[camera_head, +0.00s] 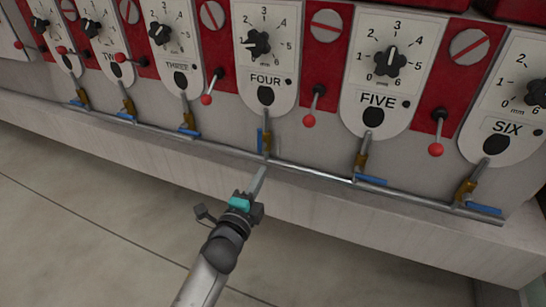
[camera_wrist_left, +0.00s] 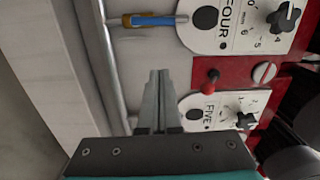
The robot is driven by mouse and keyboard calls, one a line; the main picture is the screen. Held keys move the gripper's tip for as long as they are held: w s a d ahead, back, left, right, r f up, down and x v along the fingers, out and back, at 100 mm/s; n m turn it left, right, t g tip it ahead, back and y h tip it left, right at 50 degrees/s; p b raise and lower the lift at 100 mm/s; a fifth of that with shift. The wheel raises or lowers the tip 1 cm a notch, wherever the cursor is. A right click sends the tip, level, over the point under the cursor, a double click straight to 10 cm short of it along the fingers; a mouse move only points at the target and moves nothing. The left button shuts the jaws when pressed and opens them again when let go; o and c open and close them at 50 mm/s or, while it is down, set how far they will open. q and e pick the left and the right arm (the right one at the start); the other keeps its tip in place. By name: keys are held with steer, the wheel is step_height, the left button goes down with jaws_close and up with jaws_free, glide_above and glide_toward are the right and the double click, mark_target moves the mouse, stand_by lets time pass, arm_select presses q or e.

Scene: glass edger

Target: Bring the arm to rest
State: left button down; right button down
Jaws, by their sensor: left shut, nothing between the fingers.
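My left gripper (camera_head: 262,172) reaches up from the bottom of the head view, its fingers together and empty. Its tips are just below the metal pipe (camera_head: 300,171), near the valve under the FOUR panel (camera_head: 268,92). In the left wrist view the closed fingers (camera_wrist_left: 158,75) point toward the machine front, between the FOUR valve's blue handle (camera_wrist_left: 153,20) and the FIVE panel (camera_wrist_left: 196,112). In the head view the blue handle under FOUR (camera_head: 260,138) stands in line with its valve stem. My right gripper is not in view.
The other valves' blue handles, such as FIVE's (camera_head: 370,180) and SIX's (camera_head: 484,208), lie along the pipe. Red-knobbed levers (camera_head: 309,120) stick out between the dial panels. A pale ledge (camera_head: 180,150) runs below the pipe. The floor (camera_head: 80,240) in front is clear.

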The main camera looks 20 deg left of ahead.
arm_select(q)
steer(key=s+f+n+g, duration=0.3)
steer(key=s+f, duration=0.2)
steer(key=f, duration=0.5)
steer(key=s+f+n+g, duration=0.2)
steer(key=s+f+g, duration=0.15)
steer(key=f, duration=0.55)
steer(key=s+f+n+g, duration=0.25)
steer(key=s+f, duration=0.25)
steer(key=f, duration=0.5)
steer(key=s+a+f+n+g, duration=0.1)
steer(key=s+f, duration=0.3)
steer(key=s, duration=0.4)
steer(key=s+a+f+n+g, duration=0.1)
steer(key=s+f+n+g, duration=0.2)
steer(key=s, duration=0.6)
steer(key=s+a+f+n+g, duration=0.1)
steer(key=s+f+n+g, duration=0.1)
steer(key=s+f, duration=0.5)
steer(key=shift+s+n+g, duration=0.4)
steer(key=shift+s+n, duration=0.25)
steer(key=shift+s, duration=0.1)
steer(key=shift+f, duration=0.1)
